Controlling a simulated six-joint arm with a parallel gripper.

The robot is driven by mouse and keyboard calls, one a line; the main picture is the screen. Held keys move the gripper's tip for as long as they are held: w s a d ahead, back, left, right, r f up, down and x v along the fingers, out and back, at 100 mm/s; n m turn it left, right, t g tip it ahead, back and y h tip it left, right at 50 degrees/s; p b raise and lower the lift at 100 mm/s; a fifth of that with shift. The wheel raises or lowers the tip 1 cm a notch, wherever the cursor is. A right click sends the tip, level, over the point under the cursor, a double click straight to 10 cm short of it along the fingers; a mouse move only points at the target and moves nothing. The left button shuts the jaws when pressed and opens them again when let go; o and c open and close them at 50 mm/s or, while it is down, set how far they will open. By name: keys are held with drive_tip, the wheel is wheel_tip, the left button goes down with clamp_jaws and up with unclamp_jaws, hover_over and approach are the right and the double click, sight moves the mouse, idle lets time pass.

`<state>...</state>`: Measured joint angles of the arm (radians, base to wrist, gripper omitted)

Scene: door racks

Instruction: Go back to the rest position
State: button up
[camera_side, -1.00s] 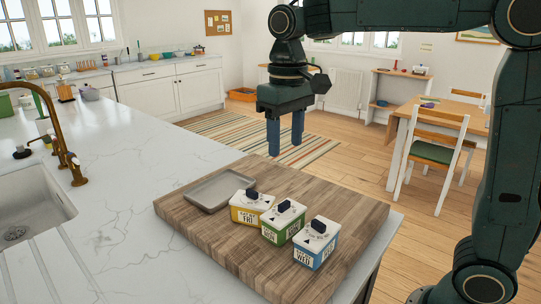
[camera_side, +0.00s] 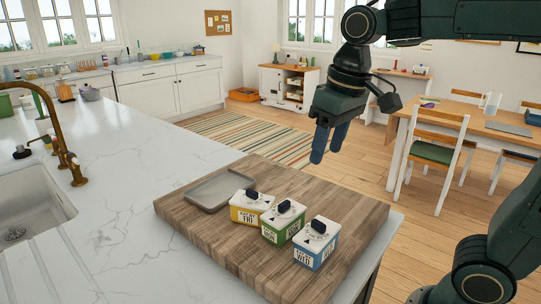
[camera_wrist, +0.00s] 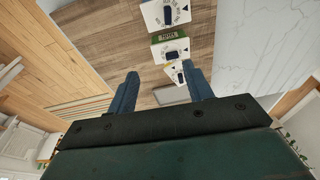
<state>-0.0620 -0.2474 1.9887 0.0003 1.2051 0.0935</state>
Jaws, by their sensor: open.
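My gripper (camera_side: 328,143) is open and empty, tilted, in the air above and beyond the back right part of the wooden board. Its two blue fingers also show in the wrist view (camera_wrist: 162,90), spread apart with nothing between them. Three small boxes stand upright in a row on the board: a yellow one marked FRI (camera_side: 250,208), a green one (camera_side: 283,224) and a blue one marked WED (camera_side: 317,244). Each has a white top with a dark knob. In the wrist view they lie beyond the fingertips. My gripper touches none of them.
The wooden board (camera_side: 225,237) lies on a white marble counter (camera_side: 110,200). A grey tray (camera_side: 208,192) sits on the board left of the boxes. A sink (camera_side: 30,205) with a brass tap is at the left. Chairs and a table (camera_side: 480,122) stand beyond at right.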

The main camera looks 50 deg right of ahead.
drive_tip(key=s+d+f+t, duration=0.1)
drive_tip(key=s+f+t, duration=0.2)
drive_tip(key=s, duration=0.8)
drive_tip(key=shift+d+f, duration=0.4)
drive_tip(key=shift+f, duration=1)
